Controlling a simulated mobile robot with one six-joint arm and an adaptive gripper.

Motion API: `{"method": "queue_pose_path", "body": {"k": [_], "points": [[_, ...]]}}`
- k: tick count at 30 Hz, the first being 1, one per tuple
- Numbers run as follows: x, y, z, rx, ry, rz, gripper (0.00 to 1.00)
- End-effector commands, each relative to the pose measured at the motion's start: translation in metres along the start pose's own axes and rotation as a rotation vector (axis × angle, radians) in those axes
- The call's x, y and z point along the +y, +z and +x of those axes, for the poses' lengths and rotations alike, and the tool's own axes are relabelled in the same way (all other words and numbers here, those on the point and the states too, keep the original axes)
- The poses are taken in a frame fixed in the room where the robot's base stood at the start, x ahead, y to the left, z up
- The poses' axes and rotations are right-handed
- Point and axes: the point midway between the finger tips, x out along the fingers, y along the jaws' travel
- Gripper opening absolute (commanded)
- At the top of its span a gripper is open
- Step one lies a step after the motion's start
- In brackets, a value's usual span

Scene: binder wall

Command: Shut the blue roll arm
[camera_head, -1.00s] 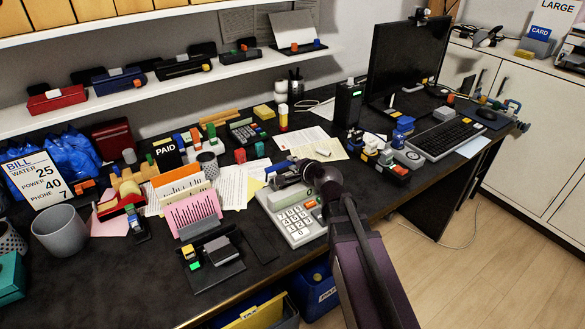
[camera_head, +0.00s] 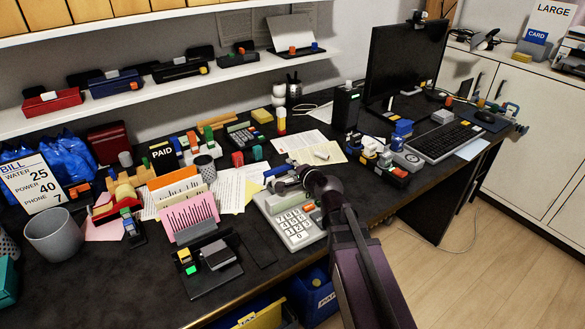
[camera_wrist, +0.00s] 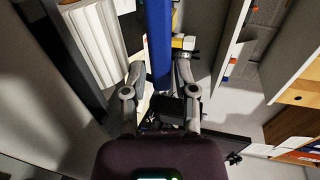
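A large-key calculator (camera_head: 297,229) stands on the dark desk. A blue bar, which I take to be the blue roll arm (camera_head: 277,171), shows in part at its far left end. In the wrist view the blue bar (camera_wrist: 159,45) runs upright through the middle of the picture, between my fingers. My gripper (camera_head: 283,184) is low over the far end of the calculator and hides part of it. In the wrist view my gripper (camera_wrist: 160,68) has its fingers apart, one on each side of the bar, with narrow gaps. Contact with the bar is not clear.
A pink and orange card holder (camera_head: 192,210) stands just left of the calculator. A black tray (camera_head: 212,282) lies in front of it. Papers (camera_head: 312,146) lie behind my gripper. Small toy-like blocks (camera_head: 385,165) stand to the right. A shelf (camera_head: 150,90) runs above the desk's back.

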Motion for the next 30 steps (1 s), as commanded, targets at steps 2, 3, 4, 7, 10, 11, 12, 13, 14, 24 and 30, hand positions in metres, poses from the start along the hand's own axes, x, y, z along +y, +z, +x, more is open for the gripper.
{"method": "queue_pose_path", "body": {"k": [2,3,4,7,10,11,12,13,14,24,30], "points": [[0.000,0.000,0.000,0.000,0.000,0.000,0.37],[0.000,0.000,0.000,0.000,0.000,0.001,0.40],[0.000,0.000,0.000,0.001,0.000,0.001,0.49],[-0.003,0.000,-0.001,0.001,0.000,0.001,0.60],[-0.010,0.000,-0.003,0.000,0.000,0.001,0.60],[-0.013,0.000,-0.004,0.000,0.000,0.001,0.60],[-0.018,0.000,-0.005,0.000,0.000,0.001,0.60],[-0.021,0.000,-0.006,0.000,0.000,0.001,0.60],[-0.025,0.000,-0.007,0.001,0.000,0.001,0.60],[-0.050,0.000,-0.014,0.001,-0.001,0.001,0.60],[-0.049,0.000,-0.013,0.001,-0.001,0.001,0.60]]}}
